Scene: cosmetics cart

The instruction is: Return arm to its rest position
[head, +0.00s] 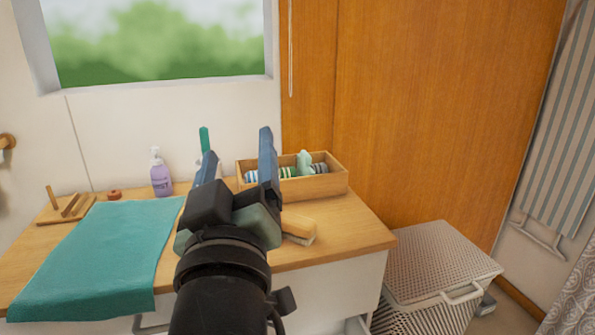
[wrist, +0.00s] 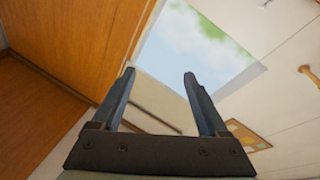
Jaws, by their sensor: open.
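My gripper (head: 238,158) is raised in front of the wooden counter in the head view, its two blue-grey fingers pointing up and apart. It is open, with nothing between the fingers. In the wrist view my gripper (wrist: 158,88) also shows open and empty, facing the window and upper wall. My arm and gripper hide part of the counter's middle.
The counter holds a teal cloth (head: 105,250), a purple pump bottle (head: 161,178), a wooden holder (head: 66,209), a wooden box (head: 325,184) with several items, and a brush (head: 299,228). A white lidded basket (head: 440,262) stands right. A window (head: 155,40) is behind.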

